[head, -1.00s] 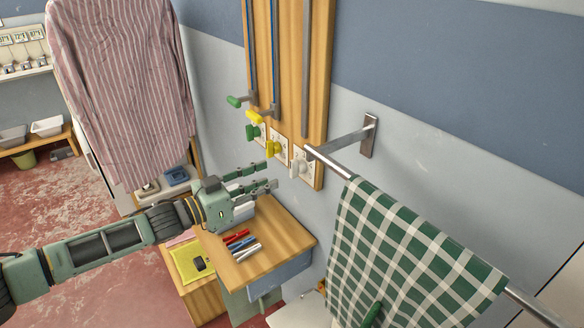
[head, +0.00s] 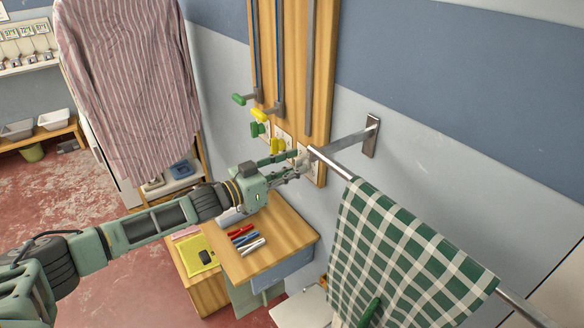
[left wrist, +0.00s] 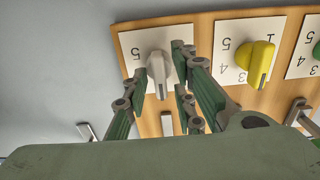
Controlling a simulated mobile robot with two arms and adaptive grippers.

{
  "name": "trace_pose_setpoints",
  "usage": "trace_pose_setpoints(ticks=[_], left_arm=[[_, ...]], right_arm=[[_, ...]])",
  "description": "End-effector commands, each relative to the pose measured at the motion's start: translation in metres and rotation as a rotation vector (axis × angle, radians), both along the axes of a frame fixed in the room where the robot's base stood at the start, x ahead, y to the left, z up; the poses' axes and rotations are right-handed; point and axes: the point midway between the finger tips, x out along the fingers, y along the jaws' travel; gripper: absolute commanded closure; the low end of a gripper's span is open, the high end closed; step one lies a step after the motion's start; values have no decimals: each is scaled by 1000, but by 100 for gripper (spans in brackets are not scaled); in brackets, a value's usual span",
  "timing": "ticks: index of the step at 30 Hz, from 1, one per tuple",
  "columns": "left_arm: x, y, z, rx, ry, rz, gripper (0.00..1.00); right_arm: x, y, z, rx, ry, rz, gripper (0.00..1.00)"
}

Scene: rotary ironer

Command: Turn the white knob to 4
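The white knob (left wrist: 157,68) sits on a white plate (left wrist: 128,42) with printed numbers on the wooden board. A 5 shows at the plate's left in the left wrist view; other numbers near the knob are hidden. The knob's narrow end points downward in that view. My left gripper (left wrist: 162,78) is open, with a finger on each side of the knob. Whether the fingers touch it I cannot tell. In the head view my left gripper (head: 290,163) reaches the board and partly hides the knob.
A yellow knob (left wrist: 260,62) sits beside the white one, with a green knob beyond. A metal rail (head: 335,163) with a green checked cloth (head: 400,250) is close on the right. A small wooden table (head: 285,240) with pens stands below.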

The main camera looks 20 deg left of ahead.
Motion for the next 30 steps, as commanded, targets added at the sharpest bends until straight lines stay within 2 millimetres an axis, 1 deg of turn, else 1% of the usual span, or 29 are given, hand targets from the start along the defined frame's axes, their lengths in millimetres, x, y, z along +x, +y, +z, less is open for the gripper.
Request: trace_pose_setpoints(ticks=[1,7,20,26,30], left_arm=[[0,0,0,0,0,0,83],[0,1,0,1,-1,2,100],[2,2,2,19,-19,5,100],[2,3,3,88,-74,7,100],[2,3,4,172,-139,8,100]], right_arm=[[0,0,0,0,0,0,100],[0,0,0,0,-1,0,100],[1,0,0,0,0,1,100],[0,0,0,0,0,0,100],[1,-1,-1,-1,0,0,100]])
